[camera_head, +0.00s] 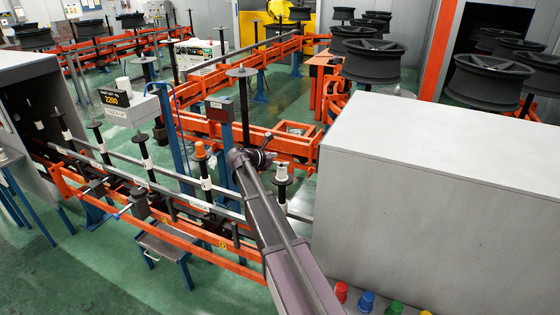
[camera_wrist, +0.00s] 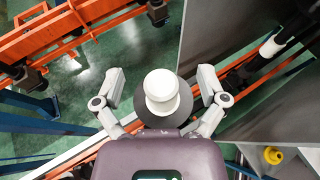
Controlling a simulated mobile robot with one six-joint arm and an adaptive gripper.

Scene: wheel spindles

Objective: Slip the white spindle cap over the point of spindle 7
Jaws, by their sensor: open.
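My gripper (camera_head: 262,157) is at the end of my arm, near the right end of the front spindle row. In the wrist view its two fingers (camera_wrist: 161,78) are spread apart, one on each side of a round white cap (camera_wrist: 161,86). The cap appears to sit on a spindle, above a dark round disc; no grip on it shows. In the head view a white-topped spindle (camera_head: 282,178) stands just right of my gripper. I cannot read any spindle number, so which one is spindle 7 is unclear.
Several dark spindles with white bands, one orange-topped (camera_head: 201,152), stand along the orange conveyor (camera_head: 190,232). A large grey cabinet (camera_head: 440,190) fills the right side.

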